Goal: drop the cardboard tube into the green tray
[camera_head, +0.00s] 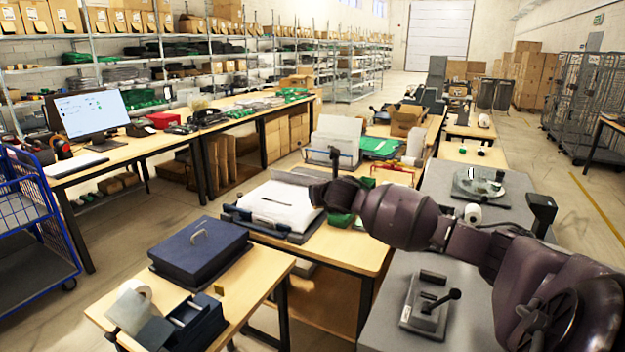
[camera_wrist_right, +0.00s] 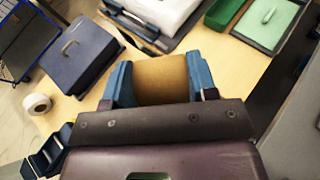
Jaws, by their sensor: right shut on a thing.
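A brown cardboard tube (camera_wrist_right: 160,80) sits between the blue fingers of my right gripper (camera_wrist_right: 158,84) in the right wrist view. The gripper is shut on it and holds it above the wooden table. In the head view my right gripper (camera_head: 325,188) is at the end of the dark arm, beside the printer; I cannot make out the tube there. In the head view green parts (camera_head: 340,219) show partly hidden behind my arm. My left gripper is not in view.
A dark blue case (camera_head: 200,248) and a paper roll (camera_head: 133,290) are on the nearer table. A grey bench (camera_head: 385,300) lies under my arm. Bare wood shows right of the printer.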

